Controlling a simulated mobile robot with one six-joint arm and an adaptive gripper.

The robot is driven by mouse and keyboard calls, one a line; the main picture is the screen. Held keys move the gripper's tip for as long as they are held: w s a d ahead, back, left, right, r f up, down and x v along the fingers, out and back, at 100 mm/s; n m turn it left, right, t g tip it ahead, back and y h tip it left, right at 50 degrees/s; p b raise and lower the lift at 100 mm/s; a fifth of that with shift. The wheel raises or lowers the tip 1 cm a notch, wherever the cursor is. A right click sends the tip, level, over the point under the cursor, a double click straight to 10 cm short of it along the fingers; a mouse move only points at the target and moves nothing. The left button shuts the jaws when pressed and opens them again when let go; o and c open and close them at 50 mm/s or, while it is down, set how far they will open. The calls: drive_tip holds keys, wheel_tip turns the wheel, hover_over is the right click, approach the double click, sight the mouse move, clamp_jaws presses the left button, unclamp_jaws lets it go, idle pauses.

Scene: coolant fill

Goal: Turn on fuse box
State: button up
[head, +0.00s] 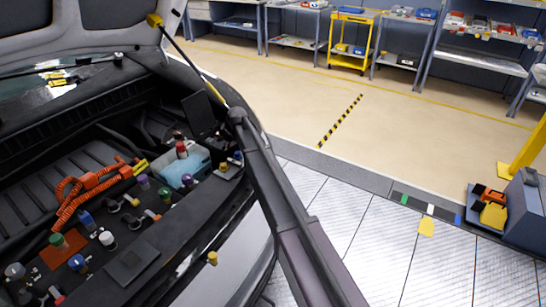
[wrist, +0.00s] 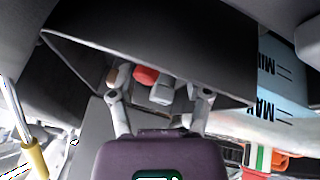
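In the wrist view, my gripper (wrist: 161,94) is open, with its two grey fingers apart. Between and beyond the fingertips sit a red round cap (wrist: 145,76) and a whitish block (wrist: 161,92), with a brownish piece at the left. A dark panel (wrist: 150,40) hangs over them; it looks like a raised cover. I cannot tell whether the fingers touch anything. In the head view, a dark upright panel (head: 199,114) stands behind the blue coolant tank (head: 184,166); it may be the fuse box cover. No switch is clearly visible. My gripper cannot be made out in the head view.
The coolant tank with MIN and MAX marks (wrist: 277,75) is close at the right in the wrist view. Orange cables (head: 90,185) and several coloured caps fill the engine bay. A thin hood strut (head: 190,65) rises nearby. Shelves and a yellow cart (head: 350,40) stand far back.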

drive_tip(key=shift+s+a+f+t+h, duration=0.15)
drive_tip(key=shift+s+t+h, duration=0.1)
drive_tip(key=shift+t+h, duration=0.2)
drive_tip(key=shift+r+p, duration=0.3)
drive_tip(key=shift+r, duration=0.2)
drive_tip(key=p+v, duration=1.1)
drive_tip(key=v, duration=0.2)
drive_tip(key=s+d+f+m+g+h, duration=0.1)
drive_tip(key=s+d+m, duration=0.6)
drive_tip(key=s+d, duration=0.7)
drive_tip(key=s+f+g, duration=0.1)
drive_tip(key=s, duration=0.2)
drive_tip(key=shift+d+h, duration=0.35)
drive_tip(key=s+d+m+g, duration=0.1)
drive_tip(key=s+d+m, duration=0.1)
drive_tip(key=s, duration=0.4)
drive_tip(key=s+d+m+g, duration=0.1)
drive_tip(key=s+d+m, duration=0.2)
drive_tip(key=s, duration=0.3)
drive_tip(key=s+d+m+g+h, duration=0.1)
drive_tip(key=s+d+m, duration=0.1)
drive_tip(key=s+d, duration=0.2)
drive_tip(key=s, duration=0.2)
drive_tip(key=shift+s+d+f+m, duration=0.25)
drive_tip(key=shift+s+d+m, duration=0.1)
drive_tip(key=shift+d+m, duration=0.05)
